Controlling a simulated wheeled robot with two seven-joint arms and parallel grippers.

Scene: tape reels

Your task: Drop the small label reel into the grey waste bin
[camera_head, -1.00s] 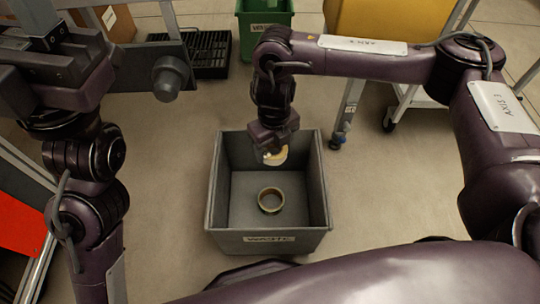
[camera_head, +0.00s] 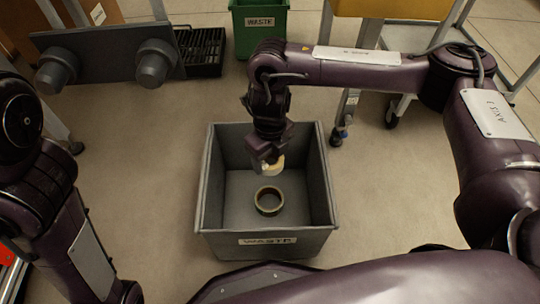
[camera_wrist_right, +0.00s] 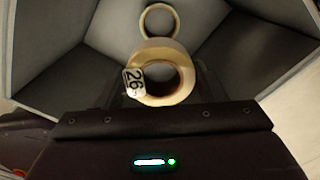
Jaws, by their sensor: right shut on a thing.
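The grey waste bin (camera_head: 215,215) stands on the floor in the middle of the head view, with a WASTE label on its front. My right gripper (camera_head: 268,166) points down over the bin's opening and is shut on a small cream label reel (camera_head: 273,166). In the right wrist view this reel (camera_wrist_right: 175,62) carries a tag reading 26. Another tan reel (camera_head: 269,212) lies on the bin floor, and it also shows in the right wrist view (camera_wrist_right: 159,8). My left arm is at the left edge; its gripper is not in view.
A green bin (camera_head: 262,38), also labelled WASTE, stands at the back beside a black slatted crate (camera_head: 203,52). A yellow container on a wheeled cart (camera_head: 390,10) is at the back right. Floor around the grey bin is clear.

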